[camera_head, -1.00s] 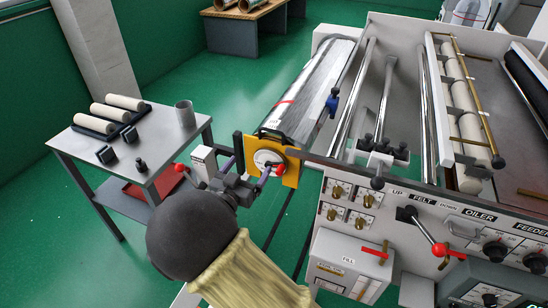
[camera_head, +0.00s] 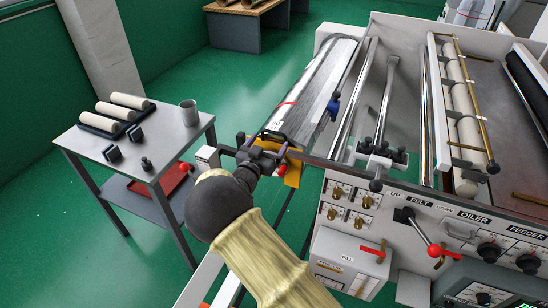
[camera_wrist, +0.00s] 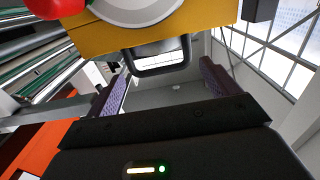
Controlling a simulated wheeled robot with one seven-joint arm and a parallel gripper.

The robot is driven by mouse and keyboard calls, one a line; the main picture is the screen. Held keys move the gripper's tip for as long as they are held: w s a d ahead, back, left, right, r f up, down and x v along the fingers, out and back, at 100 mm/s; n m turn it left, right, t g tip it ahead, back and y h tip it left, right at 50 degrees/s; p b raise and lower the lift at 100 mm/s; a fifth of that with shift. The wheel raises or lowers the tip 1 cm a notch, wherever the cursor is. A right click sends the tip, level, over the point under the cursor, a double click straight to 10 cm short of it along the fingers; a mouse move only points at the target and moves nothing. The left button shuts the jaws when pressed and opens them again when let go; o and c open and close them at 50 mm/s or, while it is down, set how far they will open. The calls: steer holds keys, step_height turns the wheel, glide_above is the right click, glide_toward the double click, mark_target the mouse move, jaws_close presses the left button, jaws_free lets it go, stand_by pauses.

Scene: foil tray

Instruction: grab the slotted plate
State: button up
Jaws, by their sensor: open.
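The slotted plate appears to be the yellow plate (camera_head: 293,174) at the near end of the long shiny roller, mostly hidden behind my gripper in the head view. In the wrist view the yellow plate (camera_wrist: 205,18) spans the top, with a black loop handle (camera_wrist: 163,67) on its edge. My gripper (camera_head: 265,149) is open in front of the plate's handle edge. In the wrist view its purple-padded fingers (camera_wrist: 162,76) stand apart on either side of the handle. I cannot tell whether they touch it. The plate's slot is not visible.
A red knob (camera_wrist: 42,8) and a pale disc (camera_wrist: 135,10) sit at the plate's face. The shiny roller (camera_head: 310,98) extends behind. A grey side table (camera_head: 165,147) with rollers and a cup stands left. The machine's control panel (camera_head: 400,215) is right.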

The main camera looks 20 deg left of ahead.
mark_target(275, 134)
steer(key=shift+w+r+p, duration=0.15)
steer(key=shift+w+p, duration=0.2)
steer(key=w, duration=0.1)
steer(key=w+p, duration=0.1)
steer(key=w, duration=0.1)
steer(key=shift+w+d+r+p, duration=0.1)
steer(key=shift+w+d+p, duration=0.2)
steer(key=shift+p, duration=0.1)
steer(key=shift+w, duration=0.6)
steer(key=shift+s+a, duration=0.15)
steer(key=shift+s, duration=0.15)
steer(key=shift+w+d, duration=0.15)
steer(key=shift+d, duration=0.05)
steer(key=shift+c, duration=0.6)
steer(key=c, duration=1.4)
steer(key=shift+a, duration=0.15)
steer(key=shift+c, duration=0.8)
